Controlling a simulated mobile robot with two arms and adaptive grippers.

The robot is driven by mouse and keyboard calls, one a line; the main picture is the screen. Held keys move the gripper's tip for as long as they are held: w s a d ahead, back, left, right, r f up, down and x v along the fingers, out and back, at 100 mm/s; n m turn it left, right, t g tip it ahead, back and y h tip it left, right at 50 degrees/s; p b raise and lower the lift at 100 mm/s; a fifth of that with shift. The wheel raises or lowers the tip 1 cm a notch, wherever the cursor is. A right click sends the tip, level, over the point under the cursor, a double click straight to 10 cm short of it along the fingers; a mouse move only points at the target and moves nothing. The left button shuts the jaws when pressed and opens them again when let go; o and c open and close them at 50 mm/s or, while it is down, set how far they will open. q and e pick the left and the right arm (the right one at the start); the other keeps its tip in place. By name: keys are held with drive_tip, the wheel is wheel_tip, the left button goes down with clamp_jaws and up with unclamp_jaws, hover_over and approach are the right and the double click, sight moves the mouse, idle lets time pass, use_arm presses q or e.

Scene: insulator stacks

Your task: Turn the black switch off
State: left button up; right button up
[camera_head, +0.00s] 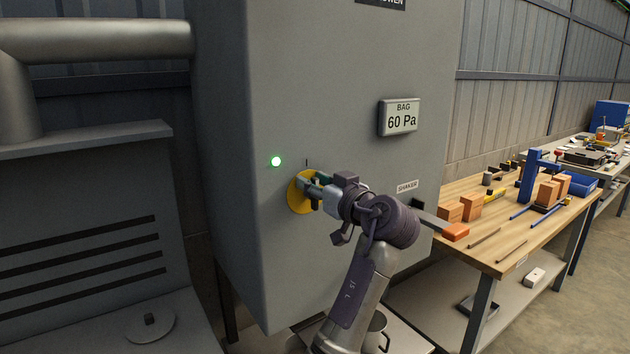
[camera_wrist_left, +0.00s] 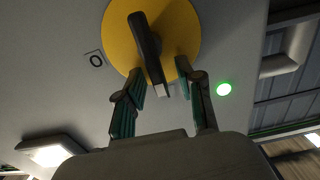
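The black switch (camera_wrist_left: 148,45) is a bar handle on a round yellow plate (camera_wrist_left: 115,25), fixed to the front of a grey cabinet. In the head view the yellow plate (camera_head: 297,200) shows, with an "I" mark (camera_head: 307,162) above it; my gripper mostly hides the handle. In the left wrist view an "O" label (camera_wrist_left: 95,59) sits beside the plate. My left gripper (camera_wrist_left: 160,72) is open, its two fingers on either side of the handle; a gap shows on the right side. It also shows in the head view (camera_head: 315,188). My right gripper is not in view.
A green light (camera_head: 276,161) glows on the cabinet (camera_head: 330,80), up and left of the switch. A "BAG 60 Pa" display (camera_head: 400,117) and a "SHAKER" label (camera_head: 407,186) are to the right. A wooden workbench (camera_head: 510,235) with blocks and tools stands further right.

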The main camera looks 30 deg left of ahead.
use_arm(q)
drive_tip(key=shift+c, duration=0.3)
clamp_jaws()
drive_tip(key=shift+m, duration=0.3)
drive_tip(key=shift+w+d+f+m+p, duration=0.2)
drive_tip(key=shift+w+f+m+p, duration=0.3)
drive_tip(key=shift+m+p, duration=1.8)
drive_tip(key=shift+w+d+f+m+p, duration=0.4)
drive_tip(key=shift+m+p, duration=0.6)
drive_tip(key=shift+m, duration=2.55)
drive_tip(key=shift+w+d+f+m+p, duration=0.1)
drive_tip(key=shift+w+f+m+p, duration=0.5)
drive_tip(key=shift+m+p, duration=1.7)
drive_tip(key=shift+f+m+b, duration=0.1)
drive_tip(key=shift+m+b, duration=0.55)
drive_tip(key=shift+m, duration=0.1)
drive_tip(key=shift+o, duration=0.3)
unclamp_jaws()
